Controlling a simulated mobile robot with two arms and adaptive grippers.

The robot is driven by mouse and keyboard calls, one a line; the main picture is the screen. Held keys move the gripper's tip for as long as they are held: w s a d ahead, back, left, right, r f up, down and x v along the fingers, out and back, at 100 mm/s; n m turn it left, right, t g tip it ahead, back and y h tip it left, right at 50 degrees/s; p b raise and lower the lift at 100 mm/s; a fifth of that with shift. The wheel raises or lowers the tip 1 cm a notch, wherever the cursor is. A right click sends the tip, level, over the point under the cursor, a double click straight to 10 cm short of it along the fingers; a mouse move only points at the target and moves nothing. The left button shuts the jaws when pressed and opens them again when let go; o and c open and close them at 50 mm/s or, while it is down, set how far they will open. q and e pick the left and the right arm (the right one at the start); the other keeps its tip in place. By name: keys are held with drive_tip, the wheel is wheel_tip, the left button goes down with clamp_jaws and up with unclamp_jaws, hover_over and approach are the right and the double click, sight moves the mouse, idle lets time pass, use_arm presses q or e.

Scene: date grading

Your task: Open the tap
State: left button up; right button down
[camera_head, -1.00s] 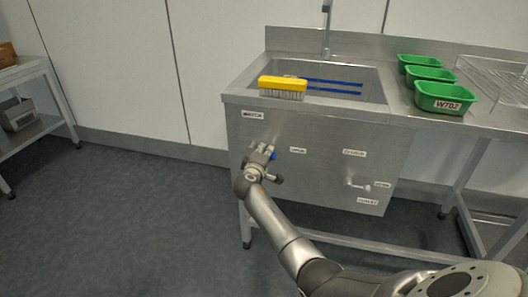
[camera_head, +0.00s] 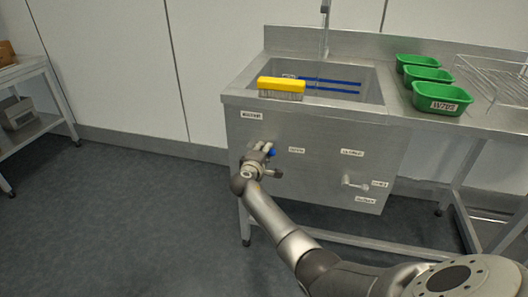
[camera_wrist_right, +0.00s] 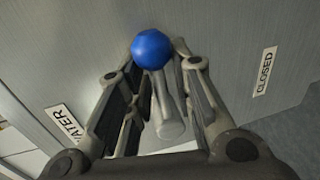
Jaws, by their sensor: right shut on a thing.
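The tap's lever (camera_wrist_right: 163,95) sticks out from the sink's steel front panel and ends in a blue knob (camera_wrist_right: 151,49). My right gripper (camera_head: 262,153) is at the panel below the WATER label (camera_head: 251,115). In the wrist view its two fingers (camera_wrist_right: 160,85) stand on either side of the lever and knob, and it is shut on the lever. A CLOSED label (camera_wrist_right: 264,72) shows right of the fingers. My left gripper is not in view.
A second lever (camera_head: 355,183) is further right on the panel. Several green bins (camera_head: 441,99) and a wire rack (camera_head: 490,75) stand on the right counter.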

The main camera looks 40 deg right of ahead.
drive_tip(key=c, duration=1.3)
unclamp_jaws()
drive_tip(key=shift+o, duration=0.2)
drive_tip(key=v, duration=1.2)
drive_tip(key=shift+d+r, duration=0.1)
